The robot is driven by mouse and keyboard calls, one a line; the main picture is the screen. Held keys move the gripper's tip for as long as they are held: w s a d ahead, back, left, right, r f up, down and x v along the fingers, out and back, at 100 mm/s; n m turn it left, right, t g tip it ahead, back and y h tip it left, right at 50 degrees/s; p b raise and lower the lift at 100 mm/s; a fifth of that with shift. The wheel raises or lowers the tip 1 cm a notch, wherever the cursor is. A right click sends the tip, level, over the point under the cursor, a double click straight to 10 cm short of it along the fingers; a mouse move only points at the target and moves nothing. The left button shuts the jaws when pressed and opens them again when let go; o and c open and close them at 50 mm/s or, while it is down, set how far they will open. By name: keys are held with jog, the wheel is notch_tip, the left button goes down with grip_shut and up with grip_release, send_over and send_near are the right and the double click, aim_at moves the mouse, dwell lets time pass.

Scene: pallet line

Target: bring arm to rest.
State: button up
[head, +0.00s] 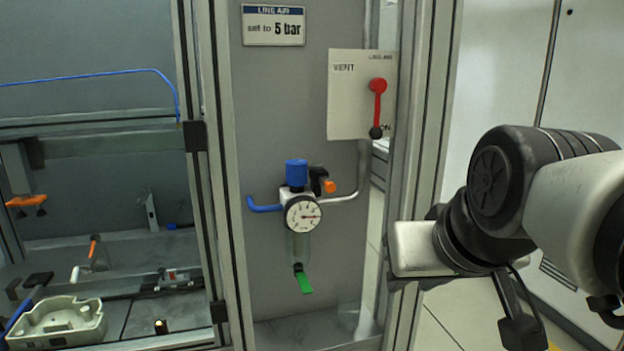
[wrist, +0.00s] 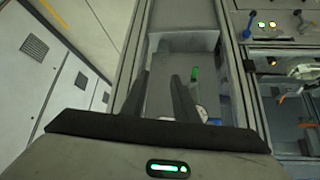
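My gripper (wrist: 160,78) shows in the wrist view with its two dark fingers apart and nothing between them. The fingers point toward the grey panel (wrist: 168,85), which lies beyond them. In the head view my arm reaches in from the right edge, and the pale hand is by the aluminium post (head: 408,190), to the right of the air regulator (head: 297,188). Whether the hand touches the post cannot be told.
A red vent lever (head: 378,100) is on a plate above the regulator, which has a green tab (head: 303,283) below. A work cell with a pale tray (head: 58,322) is at left. White cabinets (wrist: 45,80) and open floor (wrist: 100,35) lie on the other side.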

jog(key=s+f+g, duration=0.2)
jog(key=s+f, duration=0.4)
jog(key=f, duration=0.2)
notch_tip(320, 180, up, 15)
jog(key=p, duration=1.5)
jog(key=shift+d+f, duration=0.15)
jog(key=shift+d, duration=0.05)
